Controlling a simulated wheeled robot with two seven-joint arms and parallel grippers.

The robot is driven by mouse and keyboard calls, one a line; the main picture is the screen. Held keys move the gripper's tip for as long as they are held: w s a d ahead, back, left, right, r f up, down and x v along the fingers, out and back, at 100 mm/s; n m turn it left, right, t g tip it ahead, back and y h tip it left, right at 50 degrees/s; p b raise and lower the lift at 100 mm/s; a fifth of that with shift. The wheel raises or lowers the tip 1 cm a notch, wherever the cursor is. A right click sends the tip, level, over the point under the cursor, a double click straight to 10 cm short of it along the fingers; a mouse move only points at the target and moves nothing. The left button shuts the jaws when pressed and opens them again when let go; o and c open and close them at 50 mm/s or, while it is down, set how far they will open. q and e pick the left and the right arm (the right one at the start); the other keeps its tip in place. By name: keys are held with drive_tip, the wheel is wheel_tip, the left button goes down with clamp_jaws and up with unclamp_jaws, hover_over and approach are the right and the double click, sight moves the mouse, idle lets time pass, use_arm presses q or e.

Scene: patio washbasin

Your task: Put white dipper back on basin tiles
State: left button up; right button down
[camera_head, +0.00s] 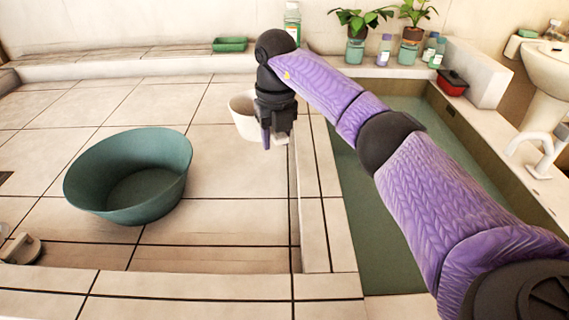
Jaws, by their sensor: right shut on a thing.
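The white dipper (242,117) is a small cup-like vessel in the upper middle of the head view, beside the tiled edge of the basin. My right gripper (275,140) points down at its right side and is shut on it. The gripper hides the right part of the dipper. I cannot tell whether the dipper touches the tiles under it. The basin tiles (228,220) are pale squares with dark joints. My left gripper is not in view.
A large green tub (140,175) stands on the tiles at left. The water-filled basin (385,215) lies at right under my right arm. Potted plants (357,35), bottles (384,50) and a red box (452,83) stand along the back ledge. A green tray (230,44) lies behind.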

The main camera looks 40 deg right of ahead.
wheel_tip(320, 180, down, 10)
drive_tip(key=b, duration=0.4)
drive_tip(key=shift+w+a+r, duration=0.1)
drive_tip(key=shift+a, duration=0.05)
drive_tip(key=shift+r, duration=0.1)
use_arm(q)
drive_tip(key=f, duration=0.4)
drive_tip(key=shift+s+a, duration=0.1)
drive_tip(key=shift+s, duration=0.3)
use_arm(e)
drive_tip(key=shift+c, duration=1.6)
unclamp_jaws()
drive_tip(key=r+p, duration=0.2)
drive_tip(key=r, duration=0.2)
drive_tip(key=r+p, duration=0.2)
drive_tip(key=r, duration=0.2)
drive_tip(key=r+p, duration=0.2)
drive_tip(key=r, duration=0.2)
drive_tip(key=shift+s, duration=0.25)
drive_tip(key=shift+r, duration=0.1)
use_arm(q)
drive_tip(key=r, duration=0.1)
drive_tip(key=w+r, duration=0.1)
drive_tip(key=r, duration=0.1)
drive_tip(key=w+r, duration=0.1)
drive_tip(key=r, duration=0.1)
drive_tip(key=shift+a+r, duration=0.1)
